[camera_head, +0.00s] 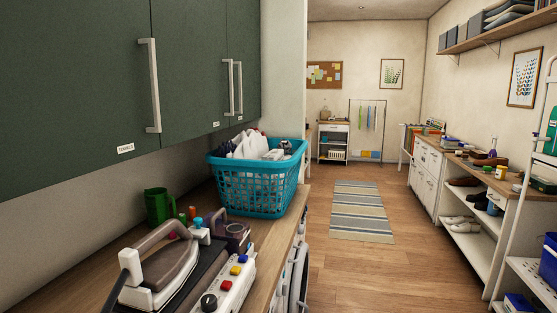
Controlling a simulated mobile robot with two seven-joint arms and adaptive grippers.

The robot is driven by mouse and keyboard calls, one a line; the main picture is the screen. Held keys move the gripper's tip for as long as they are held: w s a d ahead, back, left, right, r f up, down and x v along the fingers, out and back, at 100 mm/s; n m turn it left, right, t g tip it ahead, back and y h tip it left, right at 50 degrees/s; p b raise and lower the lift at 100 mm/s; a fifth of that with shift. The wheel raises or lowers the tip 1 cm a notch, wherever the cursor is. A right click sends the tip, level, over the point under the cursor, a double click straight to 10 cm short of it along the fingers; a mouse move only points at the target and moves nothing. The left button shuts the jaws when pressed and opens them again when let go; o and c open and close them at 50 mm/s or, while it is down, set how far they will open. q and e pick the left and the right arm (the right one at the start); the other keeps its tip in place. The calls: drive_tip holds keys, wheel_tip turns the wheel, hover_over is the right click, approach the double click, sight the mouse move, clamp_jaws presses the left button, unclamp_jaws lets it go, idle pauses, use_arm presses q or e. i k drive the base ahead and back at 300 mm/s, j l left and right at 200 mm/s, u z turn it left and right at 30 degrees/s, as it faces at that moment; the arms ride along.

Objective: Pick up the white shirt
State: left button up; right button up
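A teal laundry basket (258,190) stands on the wooden counter left of centre. White cloth (246,146) sticks up above its rim, with darker cloth beside it. I cannot tell whether this white cloth is the white shirt, as most of the contents are hidden by the basket walls. Neither of my grippers is in view.
An iron (162,262), a panel with coloured knobs (228,287) and a green mug (159,206) stand on the counter (100,294) before the basket. Dark green cabinets (85,90) hang above. The wooden floor (350,270) is clear around a striped rug (360,211); shelving (470,247) lines the right.

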sight(274, 154)
drive_tip(key=k+l+z, duration=0.2)
drive_tip(key=k, duration=0.45)
drive_tip(key=i+l+z, duration=0.1)
drive_tip(key=z, duration=0.3)
drive_tip(key=i+z, duration=0.15)
drive_tip(key=z, duration=0.25)
drive_tip(key=i+l, duration=0.15)
drive_tip(key=i, duration=0.25)
drive_tip(key=i+l, duration=0.2)
drive_tip(key=i, duration=0.25)
drive_tip(key=i+l, duration=0.15)
drive_tip(key=i, duration=0.25)
drive_tip(key=i+u, duration=0.15)
drive_tip(key=i, duration=1)
drive_tip(key=i+l+u, duration=0.2)
drive_tip(key=i, duration=0.25)
drive_tip(key=i+l+u, duration=0.2)
drive_tip(key=i, duration=0.25)
